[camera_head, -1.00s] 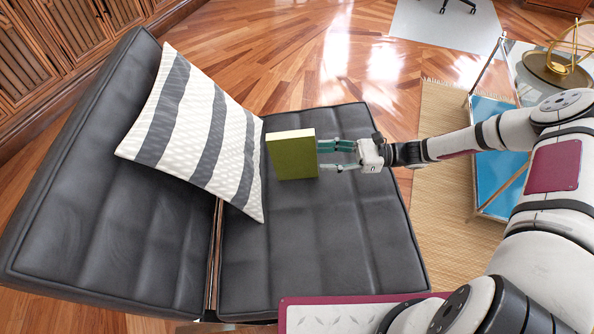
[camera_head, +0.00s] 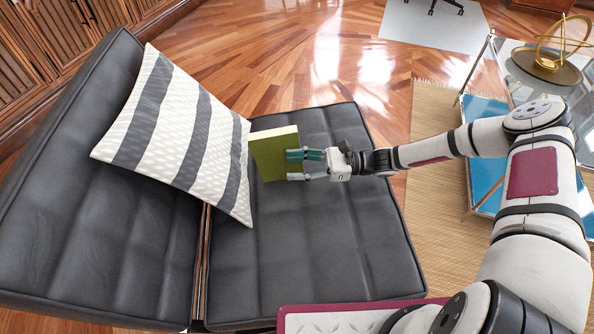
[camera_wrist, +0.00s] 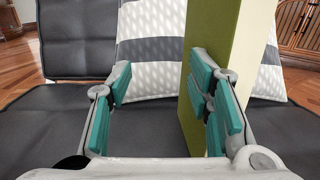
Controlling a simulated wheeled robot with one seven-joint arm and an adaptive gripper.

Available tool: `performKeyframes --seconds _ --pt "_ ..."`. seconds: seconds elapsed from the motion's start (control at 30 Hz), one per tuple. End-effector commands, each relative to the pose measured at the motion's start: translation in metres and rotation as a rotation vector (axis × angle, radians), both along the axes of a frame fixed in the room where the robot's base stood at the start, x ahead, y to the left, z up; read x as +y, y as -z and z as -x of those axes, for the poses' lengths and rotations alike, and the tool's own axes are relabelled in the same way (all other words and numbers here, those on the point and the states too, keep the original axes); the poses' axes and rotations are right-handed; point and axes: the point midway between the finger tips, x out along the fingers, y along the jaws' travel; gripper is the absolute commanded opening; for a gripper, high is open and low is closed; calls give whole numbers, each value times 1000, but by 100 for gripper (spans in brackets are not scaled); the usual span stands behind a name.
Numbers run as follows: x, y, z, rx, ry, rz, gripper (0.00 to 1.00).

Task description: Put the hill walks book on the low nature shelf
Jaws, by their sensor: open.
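The hill walks book is most likely the thick olive-green book (camera_head: 268,156) standing upright on the black seat cushion, right beside the striped pillow. No title is readable. My gripper (camera_head: 291,166) is open at the book's right edge, and its upper finger overlaps the cover. In the wrist view, the book (camera_wrist: 208,32) rises at the right, showing its green cover and pale page edge. The right finger of my gripper (camera_wrist: 160,92) overlaps the book, and the left finger stands well apart from it. I cannot tell whether any finger touches it. The low nature shelf is not identifiable.
The striped pillow (camera_head: 172,128) leans on the chair's backrest (camera_head: 75,190). A glass table (camera_head: 500,75) with a gold ornament (camera_head: 548,58) stands at the right on a woven rug (camera_head: 432,180). Wooden cabinets (camera_head: 50,40) line the upper left. Wood floor lies clear behind the chair.

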Motion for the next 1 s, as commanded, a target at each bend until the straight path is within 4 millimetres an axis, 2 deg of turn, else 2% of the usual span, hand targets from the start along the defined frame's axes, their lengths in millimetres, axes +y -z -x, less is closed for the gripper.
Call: performKeyframes --seconds 0.13,0.17,0.3,0.37,0.57,0.77,0.8,1.0 --pt "0 0 0 0 0 0 47" --pt "0 0 0 0 0 0 44" --pt "0 0 0 0 0 0 12" --pt "0 0 0 0 0 0 0" --pt "0 0 0 0 0 0 0" --pt "0 0 0 0 0 0 44" --pt "0 0 0 0 0 0 47" --pt "0 0 0 0 0 0 47"
